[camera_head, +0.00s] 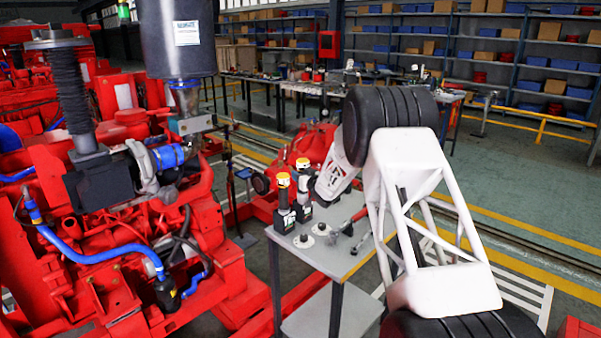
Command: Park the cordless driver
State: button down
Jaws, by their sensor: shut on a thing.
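Two upright cordless drivers with yellow tops and dark bodies are near the left end of a grey work table (330,262). The left driver (284,205) stands on the table's left edge area. The right driver (303,185) is just behind it, directly beside my gripper (313,186). My white hand comes down from the upper right to this driver, and my gripper appears shut on it. The fingers are small and partly hidden, and I cannot tell whether the driver's base touches the table. Small round white-rimmed pieces (304,241) sit on the tabletop in front.
A large red diesel engine (130,230) with blue hoses fills the left. Its dark cylinder (178,40) stands high behind. A long bench (300,88) and shelves (490,40) are farther back; floor at right is open.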

jog(key=shift+f, duration=1.2)
dwell(1.9)
jog(key=c, duration=0.6)
grip_release()
jog(key=shift+o, duration=0.3)
jog(key=shift+f, duration=0.1)
jog(key=shift+f, duration=0.1)
jog(key=shift+s, duration=0.1)
jog(key=v, duration=0.7)
jog(key=shift+s+d, duration=0.25)
